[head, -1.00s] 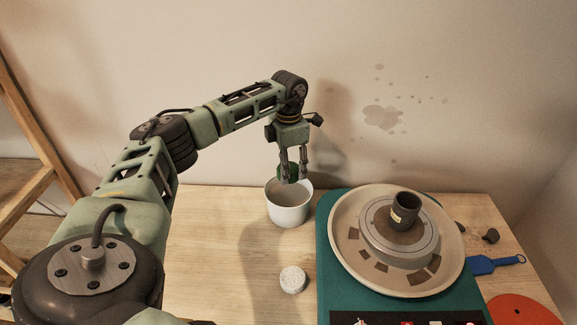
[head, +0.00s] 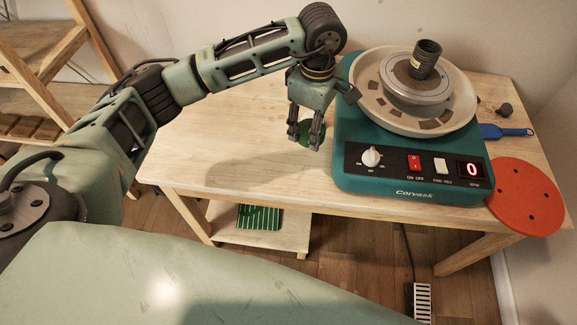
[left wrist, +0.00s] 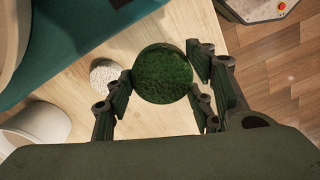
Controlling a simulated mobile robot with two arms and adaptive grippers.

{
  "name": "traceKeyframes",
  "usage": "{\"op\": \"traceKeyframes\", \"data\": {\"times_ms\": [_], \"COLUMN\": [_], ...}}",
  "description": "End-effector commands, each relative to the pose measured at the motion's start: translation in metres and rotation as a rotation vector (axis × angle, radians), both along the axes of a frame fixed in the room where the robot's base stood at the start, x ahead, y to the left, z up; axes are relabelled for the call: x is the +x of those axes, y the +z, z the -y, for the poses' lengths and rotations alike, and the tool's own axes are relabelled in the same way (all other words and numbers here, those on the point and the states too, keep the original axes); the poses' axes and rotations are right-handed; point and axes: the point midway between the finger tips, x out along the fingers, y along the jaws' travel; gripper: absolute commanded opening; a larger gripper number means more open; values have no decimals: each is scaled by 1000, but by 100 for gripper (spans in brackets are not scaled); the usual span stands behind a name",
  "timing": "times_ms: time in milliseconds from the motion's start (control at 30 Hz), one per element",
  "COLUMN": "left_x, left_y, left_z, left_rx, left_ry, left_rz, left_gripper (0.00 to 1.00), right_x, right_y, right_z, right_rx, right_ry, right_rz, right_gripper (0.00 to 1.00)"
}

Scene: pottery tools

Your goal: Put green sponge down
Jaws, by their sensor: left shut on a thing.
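The green sponge (head: 318,133) is a round, dark green, rough piece. In the head view it shows partly behind the fingers of my left gripper (head: 304,141). In the left wrist view the sponge (left wrist: 163,73) sits between the fingertips, and my left gripper is shut on it. The gripper points down over the front part of the wooden table (head: 220,165), left of the pottery wheel. I cannot tell the exact gap between sponge and table. My right gripper is not in view.
The teal pottery wheel (head: 350,165) stands close right of the gripper. A white speckled round piece (left wrist: 104,73) and a white cup (left wrist: 35,125) show in the left wrist view. A red disc (head: 524,195) overhangs the table's right front. The table's left part is clear.

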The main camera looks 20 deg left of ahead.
Motion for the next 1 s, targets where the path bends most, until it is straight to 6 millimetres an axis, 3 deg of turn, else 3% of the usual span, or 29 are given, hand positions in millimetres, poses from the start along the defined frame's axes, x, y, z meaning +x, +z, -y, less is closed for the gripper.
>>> {"op": "traceKeyframes", "data": {"times_ms": [367,733,1000], "left_x": [-4,-4,-3], "left_y": [-54,-94,-101], "left_z": [7,7,7], "left_rx": [-2,-2,-2], "left_ry": [-29,-28,-29], "left_rz": [0,-1,3], "left_gripper": [37,37,37], "right_x": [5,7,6], "right_y": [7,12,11], "right_z": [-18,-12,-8], "right_rx": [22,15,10], "right_ry": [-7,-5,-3], "right_rz": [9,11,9], "right_gripper": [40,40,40]}}
